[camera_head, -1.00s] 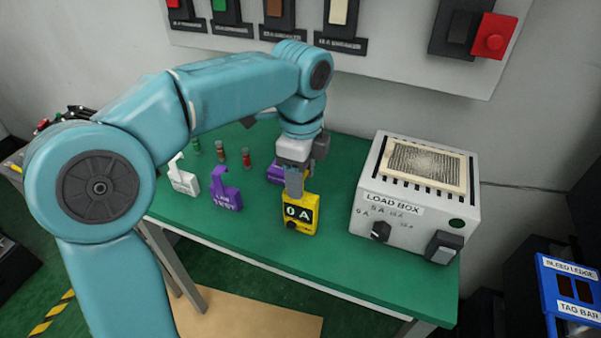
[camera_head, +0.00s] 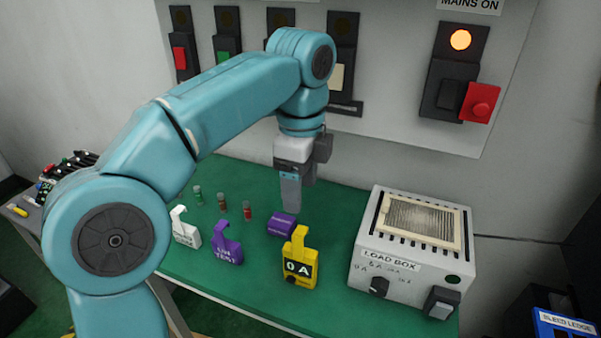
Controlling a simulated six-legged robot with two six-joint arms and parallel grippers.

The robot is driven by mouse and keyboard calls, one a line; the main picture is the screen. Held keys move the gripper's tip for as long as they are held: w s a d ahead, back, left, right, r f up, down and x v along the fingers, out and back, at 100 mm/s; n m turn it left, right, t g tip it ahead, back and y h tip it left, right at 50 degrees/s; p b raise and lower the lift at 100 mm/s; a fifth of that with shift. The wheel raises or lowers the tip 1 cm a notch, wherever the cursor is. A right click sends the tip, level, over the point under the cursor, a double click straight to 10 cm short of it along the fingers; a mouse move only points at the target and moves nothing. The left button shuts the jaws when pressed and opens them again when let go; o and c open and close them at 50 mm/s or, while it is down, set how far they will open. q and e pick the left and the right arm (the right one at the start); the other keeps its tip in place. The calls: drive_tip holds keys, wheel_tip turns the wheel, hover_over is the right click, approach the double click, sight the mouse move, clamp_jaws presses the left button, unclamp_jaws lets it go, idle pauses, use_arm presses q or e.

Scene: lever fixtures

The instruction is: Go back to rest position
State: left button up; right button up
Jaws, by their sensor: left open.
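My left gripper (camera_head: 291,208) points down above the green table and is open, with nothing seen between its fingers. My left arm (camera_head: 215,100) comes in from the left and bends down at the wrist. A yellow clamp-like device marked 0 A (camera_head: 299,265) stands on the table just below and in front of the gripper, apart from it. A purple object (camera_head: 282,224) lies behind the yellow device, close to the fingertips in the picture. My right gripper is not in view.
A load box (camera_head: 412,250) stands on the right of the table (camera_head: 215,275). White (camera_head: 184,228) and purple (camera_head: 227,245) clamps and several small cylinders (camera_head: 222,201) are on the left. A breaker panel (camera_head: 390,100) with a lit orange lamp (camera_head: 461,40) is behind.

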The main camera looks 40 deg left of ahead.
use_arm(q)
drive_tip(key=shift+r, duration=0.35)
